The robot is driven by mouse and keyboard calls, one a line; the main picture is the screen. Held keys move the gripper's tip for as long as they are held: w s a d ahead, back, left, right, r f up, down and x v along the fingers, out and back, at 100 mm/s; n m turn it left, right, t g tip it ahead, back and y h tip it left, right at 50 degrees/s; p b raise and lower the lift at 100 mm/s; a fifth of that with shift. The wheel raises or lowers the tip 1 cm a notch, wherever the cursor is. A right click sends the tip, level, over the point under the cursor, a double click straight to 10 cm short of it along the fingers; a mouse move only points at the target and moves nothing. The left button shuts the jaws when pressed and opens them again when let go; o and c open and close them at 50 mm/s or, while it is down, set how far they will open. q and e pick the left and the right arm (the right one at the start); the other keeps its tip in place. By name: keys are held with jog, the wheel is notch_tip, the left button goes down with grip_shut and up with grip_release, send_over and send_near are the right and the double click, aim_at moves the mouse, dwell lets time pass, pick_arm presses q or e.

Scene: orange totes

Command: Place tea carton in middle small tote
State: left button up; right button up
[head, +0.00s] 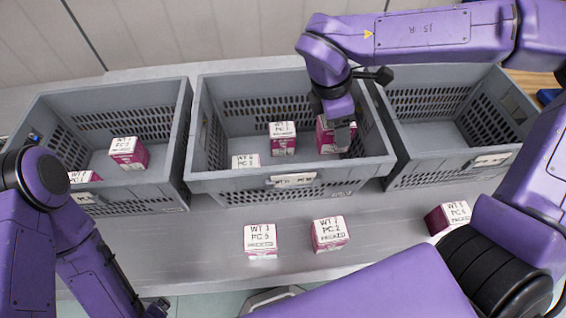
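The middle tote (200,160) is a grey crate with slotted walls. Inside it are tea cartons, white on top and magenta on the sides: one at the centre (283,146), one partly hidden by the front wall (245,161), and one at the right (323,142). My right gripper (342,134) reaches down into this tote, with a grey finger in front of the right carton. The far finger is hidden, so I cannot tell whether it grips the carton. My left gripper (153,307) is low at the bottom edge, mostly cut off, away from the cartons.
A left grey tote (165,165) holds two similar cartons. A right grey tote (425,142) looks empty where visible. In front on the grey table (185,240) stand three more cartons: left (261,242), middle (329,235) and right (446,218), the last partly behind my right arm.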

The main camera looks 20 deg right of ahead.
notch_tip(320, 180, down, 14)
jog(key=b, duration=0.8)
jog(key=shift+w+a+f, duration=0.1)
jog(key=shift+w, duration=0.05)
jog(key=o, duration=1.2)
